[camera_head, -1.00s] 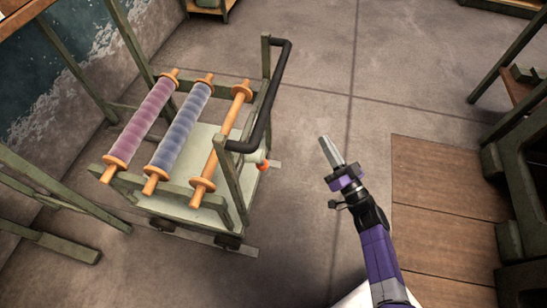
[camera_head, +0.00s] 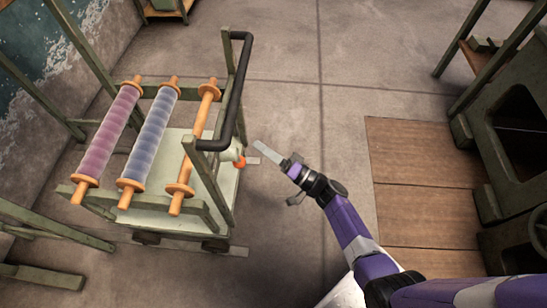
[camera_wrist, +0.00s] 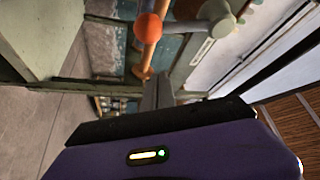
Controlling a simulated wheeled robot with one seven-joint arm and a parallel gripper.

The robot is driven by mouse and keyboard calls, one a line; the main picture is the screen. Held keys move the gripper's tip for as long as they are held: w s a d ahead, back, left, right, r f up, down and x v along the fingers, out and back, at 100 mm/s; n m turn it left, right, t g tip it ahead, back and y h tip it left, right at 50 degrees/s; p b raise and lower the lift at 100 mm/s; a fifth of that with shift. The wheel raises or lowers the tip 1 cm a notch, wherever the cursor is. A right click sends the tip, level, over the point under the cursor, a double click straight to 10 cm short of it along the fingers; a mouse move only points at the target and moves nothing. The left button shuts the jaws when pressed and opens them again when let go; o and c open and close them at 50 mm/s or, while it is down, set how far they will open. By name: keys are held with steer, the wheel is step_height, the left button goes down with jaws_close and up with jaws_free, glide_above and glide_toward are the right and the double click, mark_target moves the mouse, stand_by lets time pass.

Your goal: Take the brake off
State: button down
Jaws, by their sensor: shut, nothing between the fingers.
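The cart (camera_head: 188,195) has a green frame and a pale deck. A red-orange ball knob (camera_head: 239,162), which looks like the end of its brake lever, is at its right side below the handle. In the wrist view the knob (camera_wrist: 147,27) shows up close, beside a pale rounded fitting (camera_wrist: 215,14). My gripper (camera_head: 257,143) is shut and empty, just right of the knob, with its fingers pointing towards the cart. In the wrist view its fingertips (camera_wrist: 158,78) lie below the knob, with a visible gap.
The cart carries a pink roll (camera_head: 108,143), a blue roll (camera_head: 150,146) and a bare wooden roller (camera_head: 197,140). A black handle (camera_head: 236,95) rises above the knob. Wooden boards (camera_head: 415,180) and a green machine frame (camera_head: 490,150) stand right. The floor between is clear.

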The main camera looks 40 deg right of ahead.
steer(key=shift+w+a+f+b, duration=0.2)
steer(key=shift+a+b, duration=0.15)
steer(key=shift+a, duration=0.3)
steer(key=shift+w+a+f+b, duration=0.1)
steer(key=shift+a+f+b, duration=0.15)
steer(key=shift+a, duration=0.4)
steer(key=shift+w+a+f+b, duration=0.15)
steer(key=shift+a+b, duration=0.25)
steer(key=shift+a, duration=0.25)
steer(key=shift+p, duration=0.45)
